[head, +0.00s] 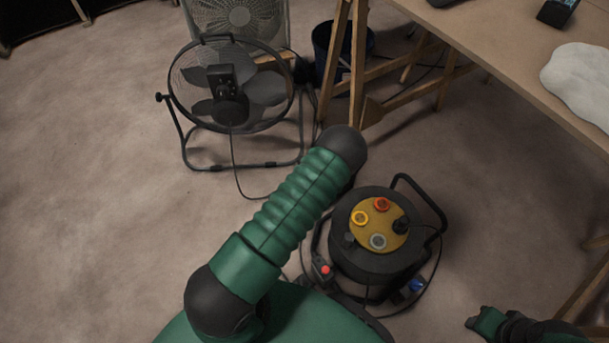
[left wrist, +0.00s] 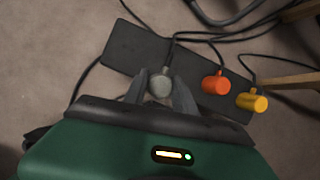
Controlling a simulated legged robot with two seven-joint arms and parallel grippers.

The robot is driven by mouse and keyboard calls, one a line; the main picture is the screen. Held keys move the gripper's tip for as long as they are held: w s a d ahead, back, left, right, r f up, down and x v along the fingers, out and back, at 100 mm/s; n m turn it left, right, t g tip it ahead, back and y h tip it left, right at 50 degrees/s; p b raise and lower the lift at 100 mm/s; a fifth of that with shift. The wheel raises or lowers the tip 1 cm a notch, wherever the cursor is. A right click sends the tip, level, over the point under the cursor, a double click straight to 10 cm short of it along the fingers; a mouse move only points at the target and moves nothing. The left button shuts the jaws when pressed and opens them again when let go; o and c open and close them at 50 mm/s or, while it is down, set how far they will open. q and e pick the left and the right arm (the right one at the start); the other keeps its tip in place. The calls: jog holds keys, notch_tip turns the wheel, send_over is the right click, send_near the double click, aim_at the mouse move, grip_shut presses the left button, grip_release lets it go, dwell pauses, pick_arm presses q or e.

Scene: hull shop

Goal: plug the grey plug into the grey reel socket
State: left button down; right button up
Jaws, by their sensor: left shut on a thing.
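The grey plug (left wrist: 160,85) sits between the fingers of my left gripper (left wrist: 160,92) in the left wrist view, above a dark flat mat or board. My left gripper is shut on it; in the head view my own arm hides gripper and plug. The grey reel socket (head: 377,241) is on the near side of the yellow-brown top of the black cable reel (head: 372,268) and looks empty. My right gripper (head: 476,322) shows at the lower right of the head view, away from the reel; its finger gap is unclear.
Fans (head: 232,95) and a trestle table (head: 500,32) stand behind. Left floor is clear.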

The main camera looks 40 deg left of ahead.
pick_arm(q)
jog(key=s+d+r+p, duration=0.1)
jog(key=s+d+p, duration=0.3)
jog(key=d, duration=0.5)
jog(key=shift+s+d, duration=0.25)
jog(key=shift+s, duration=1)
